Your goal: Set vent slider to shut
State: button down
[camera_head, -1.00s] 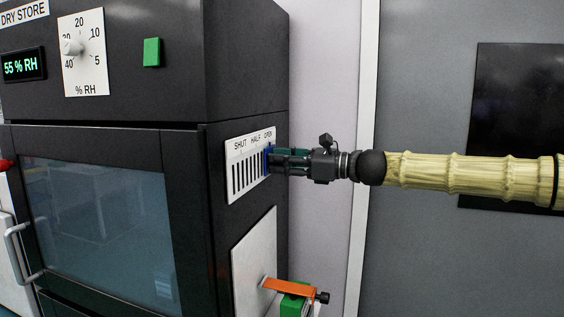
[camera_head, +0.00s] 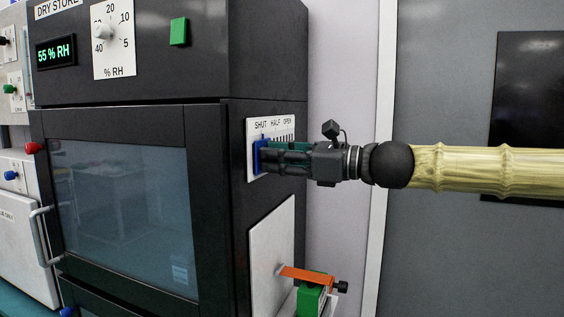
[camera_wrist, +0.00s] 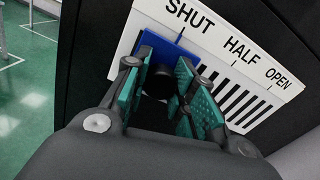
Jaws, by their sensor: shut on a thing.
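The white vent panel (camera_head: 251,132) on the side of the dark cabinet is marked SHUT, HALF and OPEN. The blue vent slider (camera_head: 257,157) sits at the SHUT end of the panel. In the wrist view the blue slider plate (camera_wrist: 172,52) lies below the SHUT label, with bare dark slots to its right under HALF and OPEN. My gripper (camera_head: 265,157) reaches in from the right and is shut on the slider. In the wrist view its teal finger pads (camera_wrist: 165,80) flank the slider's dark knob, partly hidden by the fingers.
The dark cabinet (camera_head: 150,85) has a glass door, a dial and a 55 % RH display (camera_head: 56,52). Below the vent, an orange lever (camera_head: 305,275) and a green block (camera_head: 310,300) stick out beside a pale plate (camera_head: 271,240). A grey wall stands behind my arm.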

jog(key=shift+s+a, duration=0.1)
jog(key=shift+s, duration=0.05)
jog(key=c, duration=1.1)
grip_release()
jog(key=shift+s, duration=0.1)
jog(key=shift+c, duration=0.2)
jog(key=shift+d, duration=0.2)
jog(key=v, duration=1.1)
jog(key=shift+d, duration=0.3)
jog(key=shift+s, duration=0.1)
